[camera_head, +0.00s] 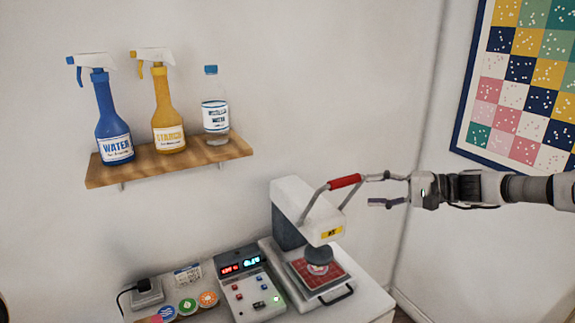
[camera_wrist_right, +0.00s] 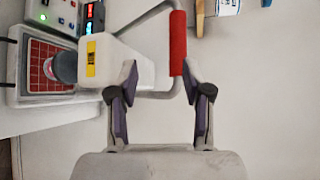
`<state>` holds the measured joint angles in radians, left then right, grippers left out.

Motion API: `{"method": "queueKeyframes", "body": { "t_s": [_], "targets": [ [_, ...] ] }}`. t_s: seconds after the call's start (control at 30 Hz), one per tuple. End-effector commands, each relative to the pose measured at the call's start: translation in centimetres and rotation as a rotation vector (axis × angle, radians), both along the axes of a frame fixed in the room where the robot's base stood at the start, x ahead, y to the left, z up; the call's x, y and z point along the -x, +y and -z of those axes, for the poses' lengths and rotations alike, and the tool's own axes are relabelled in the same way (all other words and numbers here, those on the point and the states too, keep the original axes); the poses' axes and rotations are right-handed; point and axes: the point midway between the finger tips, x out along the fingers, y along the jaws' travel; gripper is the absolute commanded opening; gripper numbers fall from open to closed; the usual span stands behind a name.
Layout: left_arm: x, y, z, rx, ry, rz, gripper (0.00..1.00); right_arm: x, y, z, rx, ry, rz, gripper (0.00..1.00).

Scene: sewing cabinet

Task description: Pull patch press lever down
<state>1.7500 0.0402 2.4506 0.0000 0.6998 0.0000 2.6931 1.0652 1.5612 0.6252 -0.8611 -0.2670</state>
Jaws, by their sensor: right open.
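The patch press (camera_head: 305,205) stands on the white cabinet top, with a grey arm and a lever whose red handle (camera_head: 345,181) is raised. Below its head is a dark round stamp over a red gridded pad (camera_head: 330,275). My right gripper (camera_head: 377,190) comes in from the right, open, with its fingertips close to the right end of the red handle. In the right wrist view the red handle (camera_wrist_right: 178,43) lies just beyond and between the open fingertips (camera_wrist_right: 160,75). Whether a finger touches it I cannot tell. My left gripper is not in view.
A control box (camera_head: 245,285) with lit displays sits left of the press, beside several round coloured patches (camera_head: 188,305) and a plug block (camera_head: 147,292). A wooden shelf (camera_head: 170,163) above holds bottles. A patchwork quilt (camera_head: 525,80) hangs at right.

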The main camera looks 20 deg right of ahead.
Motion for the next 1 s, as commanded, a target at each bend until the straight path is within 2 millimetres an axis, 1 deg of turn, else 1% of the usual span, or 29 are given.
{"method": "queueKeyframes", "body": {
  "t_s": [0.03, 0.1, 0.17, 0.4, 0.5, 0.63, 0.83, 0.87, 0.9, 0.97, 1.0],
  "targets": [
    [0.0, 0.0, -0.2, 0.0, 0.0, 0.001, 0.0, 0.2, -0.8, -1.5, -0.033, -0.036, 0.0, 0.49],
    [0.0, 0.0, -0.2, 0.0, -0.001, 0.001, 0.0, 0.2, -0.8, -2.0, -0.048, -0.052, -0.005, 0.49],
    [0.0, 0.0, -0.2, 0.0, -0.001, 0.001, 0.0, -0.2, -0.3, -1.9, -0.047, -0.049, -0.008, 0.49],
    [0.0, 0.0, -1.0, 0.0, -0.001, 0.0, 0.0, -3.1, 3.3, -1.1, -0.042, -0.042, -0.007, 0.49],
    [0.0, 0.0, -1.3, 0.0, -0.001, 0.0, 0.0, -4.1, 4.4, -1.0, -0.043, -0.045, -0.008, 0.49],
    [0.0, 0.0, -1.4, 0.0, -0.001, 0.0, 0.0, -4.6, 5.0, -0.8, -0.045, -0.047, -0.006, 0.49],
    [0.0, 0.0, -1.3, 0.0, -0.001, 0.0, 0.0, -4.6, 5.0, -0.7, -0.045, -0.047, -0.006, 0.49],
    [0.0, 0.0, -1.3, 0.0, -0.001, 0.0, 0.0, -4.6, 5.0, -0.7, -0.045, -0.047, -0.006, 0.39],
    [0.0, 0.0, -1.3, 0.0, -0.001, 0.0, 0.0, -4.6, 5.0, -0.7, -0.045, -0.047, -0.006, 0.25],
    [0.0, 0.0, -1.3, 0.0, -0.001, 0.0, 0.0, -4.6, 5.0, -0.7, -0.045, -0.047, -0.006, 0.03],
    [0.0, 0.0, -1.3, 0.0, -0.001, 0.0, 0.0, -4.6, 5.0, -0.7, -0.045, -0.047, -0.006, 0.0]
  ]
}}
